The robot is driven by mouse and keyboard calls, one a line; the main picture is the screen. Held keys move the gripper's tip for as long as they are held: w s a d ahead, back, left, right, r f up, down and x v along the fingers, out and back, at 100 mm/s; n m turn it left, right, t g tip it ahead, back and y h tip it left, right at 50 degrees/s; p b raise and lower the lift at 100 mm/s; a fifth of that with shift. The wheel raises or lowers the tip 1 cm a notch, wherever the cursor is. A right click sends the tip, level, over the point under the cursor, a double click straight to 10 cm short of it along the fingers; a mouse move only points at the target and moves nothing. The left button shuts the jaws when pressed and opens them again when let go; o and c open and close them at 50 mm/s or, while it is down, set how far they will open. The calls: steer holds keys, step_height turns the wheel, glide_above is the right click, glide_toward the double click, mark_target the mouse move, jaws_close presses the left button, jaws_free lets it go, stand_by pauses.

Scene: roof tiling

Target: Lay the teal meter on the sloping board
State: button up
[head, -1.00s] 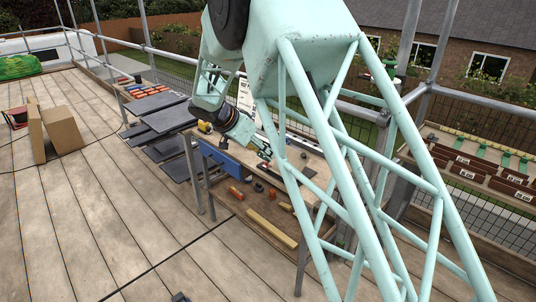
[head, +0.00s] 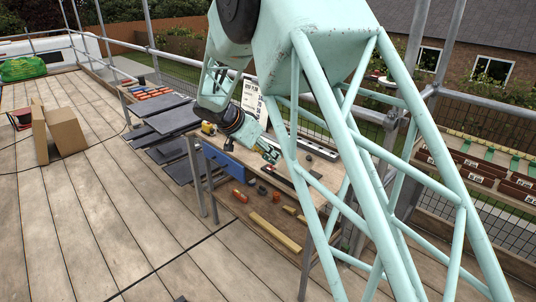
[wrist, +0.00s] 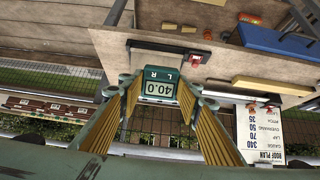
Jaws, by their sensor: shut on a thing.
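The teal meter (wrist: 158,87) is between my gripper's fingers in the wrist view, its display reading 40.0 with L and R below. My gripper (wrist: 158,100) is shut on it. In the head view my gripper (head: 271,154) is small, over the workbench (head: 318,166), and the meter is hard to make out there. In the wrist view the meter appears in front of the bench edge, beside a black bar (wrist: 168,47); I cannot tell whether it touches anything. I cannot pick out with certainty which surface is the sloping board.
A blue case (head: 222,160) is at the bench's left side, with yellow timber (head: 274,232) on the lower shelf. A roof plan sheet (head: 252,100) stands behind. Dark slabs (head: 172,120) are stacked to the left. Railings run behind the bench. The deck at left is mostly clear.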

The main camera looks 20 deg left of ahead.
steer(key=shift+w+f, duration=0.15)
steer(key=shift+w+r+p+x, duration=0.1)
steer(key=shift+p+x, duration=0.05)
steer(key=shift+x, duration=3.3)
steer(key=shift+w+r+p+x, duration=0.1)
steer(key=shift+p+x, duration=0.05)
steer(key=shift+x, duration=3.25)
steer(key=shift+w+d+f+b, duration=0.2)
steer(key=shift+b, duration=0.3)
steer(key=shift+s+a+f, duration=0.1)
steer(key=shift+s+f, duration=0.15)
steer(key=o, duration=0.9)
steer(key=shift+c, duration=0.2)
steer(key=shift+s, duration=0.1)
